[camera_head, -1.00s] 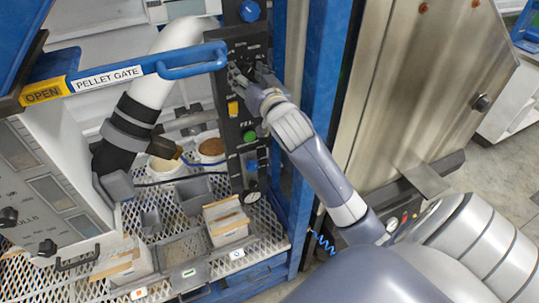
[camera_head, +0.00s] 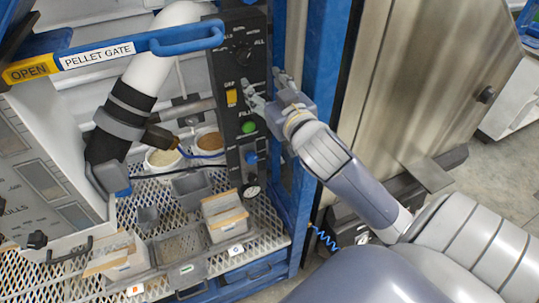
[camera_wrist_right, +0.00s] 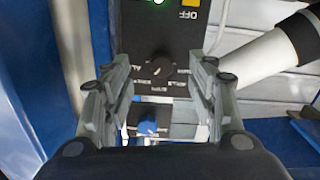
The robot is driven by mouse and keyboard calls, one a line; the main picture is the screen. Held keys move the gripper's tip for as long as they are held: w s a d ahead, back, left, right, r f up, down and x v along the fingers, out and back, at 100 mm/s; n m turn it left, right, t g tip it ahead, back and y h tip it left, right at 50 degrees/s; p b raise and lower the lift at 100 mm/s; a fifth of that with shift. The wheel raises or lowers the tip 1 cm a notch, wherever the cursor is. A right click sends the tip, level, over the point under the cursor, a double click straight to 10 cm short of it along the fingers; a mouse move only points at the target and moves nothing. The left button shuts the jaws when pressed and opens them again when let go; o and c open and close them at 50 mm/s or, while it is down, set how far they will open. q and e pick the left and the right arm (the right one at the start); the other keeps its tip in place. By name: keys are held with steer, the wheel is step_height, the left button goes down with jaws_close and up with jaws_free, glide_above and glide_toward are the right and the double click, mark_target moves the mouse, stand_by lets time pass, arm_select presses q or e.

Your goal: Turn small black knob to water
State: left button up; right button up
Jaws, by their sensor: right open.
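The small black knob (camera_head: 243,53) is on the upper part of the black control panel (camera_head: 229,70), with small labels around it. It also shows in the right wrist view (camera_wrist_right: 160,65), between the fingers and beyond their tips. Its labels are too small to read surely there, and I cannot tell which one it points at. My right gripper (camera_head: 266,86) is open and empty, to the lower right of the knob in the head view and apart from it. The fingers (camera_wrist_right: 160,82) stand apart on both sides in the wrist view. My left gripper is not in view.
A yellow switch (camera_head: 231,97), green button (camera_head: 249,127) and blue knob (camera_head: 250,158) are lower on the panel. Another blue knob (camera_wrist_right: 148,127) shows between the fingers. The blue pellet gate handle (camera_head: 187,40) crosses left of the panel. A blue post (camera_head: 318,110) stands right.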

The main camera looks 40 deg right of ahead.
steer(key=w+d+f+g+b, duration=0.1)
steer(key=f+g, duration=0.2)
steer(key=f, duration=1.4)
steer(key=w+d+f+g+y+b, duration=0.1)
steer(key=d+f+g, duration=0.1)
steer(key=f, duration=1.5)
steer(key=shift+w+n+g, duration=0.25)
steer(key=shift+n+g, duration=0.15)
steer(key=shift+f, duration=0.1)
